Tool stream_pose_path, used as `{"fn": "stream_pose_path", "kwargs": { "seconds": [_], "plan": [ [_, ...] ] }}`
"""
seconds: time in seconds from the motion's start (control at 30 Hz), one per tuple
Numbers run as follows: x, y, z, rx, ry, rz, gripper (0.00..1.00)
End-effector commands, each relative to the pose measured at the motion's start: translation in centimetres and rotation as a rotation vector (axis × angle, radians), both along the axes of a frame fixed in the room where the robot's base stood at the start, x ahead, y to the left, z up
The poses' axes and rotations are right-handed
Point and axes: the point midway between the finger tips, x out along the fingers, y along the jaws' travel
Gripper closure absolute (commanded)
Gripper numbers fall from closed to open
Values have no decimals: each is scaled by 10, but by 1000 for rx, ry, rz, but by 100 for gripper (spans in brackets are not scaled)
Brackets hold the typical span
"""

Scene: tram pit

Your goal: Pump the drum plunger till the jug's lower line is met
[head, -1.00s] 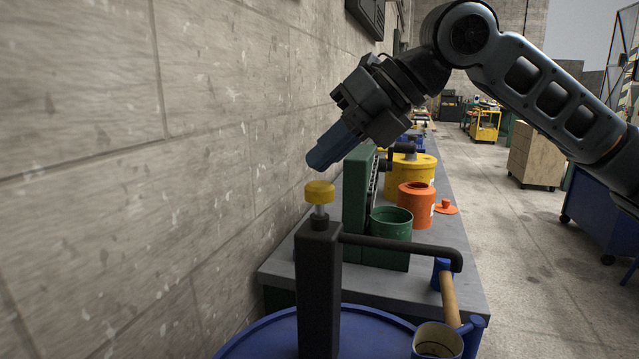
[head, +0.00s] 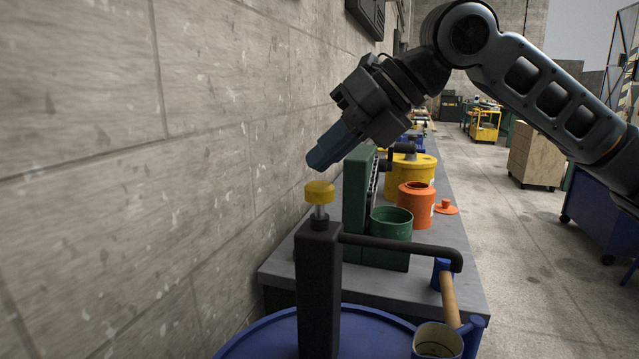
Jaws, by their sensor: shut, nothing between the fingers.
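The drum pump's black body (head: 318,290) stands upright on the blue drum (head: 268,338) at the bottom of the view. Its plunger has a yellow knob (head: 319,192) on a short pale rod, standing up out of the body. A black spout (head: 405,245) runs right and bends down above the jug. The blue jug (head: 471,338) is at the bottom edge, partly cut off; its inside looks pale with a dark line, and the liquid level cannot be told. My gripper (head: 318,162) is shut and empty, pointing down-left just above the yellow knob, apart from it.
A grey bench (head: 440,285) behind the drum holds a green machine (head: 358,195), a green cup (head: 391,222), an orange can (head: 416,205), a yellow container (head: 410,175) and a mallet (head: 448,295). A concrete wall (head: 140,170) stands close on the left.

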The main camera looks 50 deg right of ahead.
Motion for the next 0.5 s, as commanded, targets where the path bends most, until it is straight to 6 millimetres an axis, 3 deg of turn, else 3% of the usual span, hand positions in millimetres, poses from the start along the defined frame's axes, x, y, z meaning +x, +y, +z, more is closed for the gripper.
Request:
{"fn": "stream_pose_path", "kwargs": {
  "seconds": [0.5],
  "plan": [
    [0, 0, -9, 0, 0, 0, 100]
  ]
}}
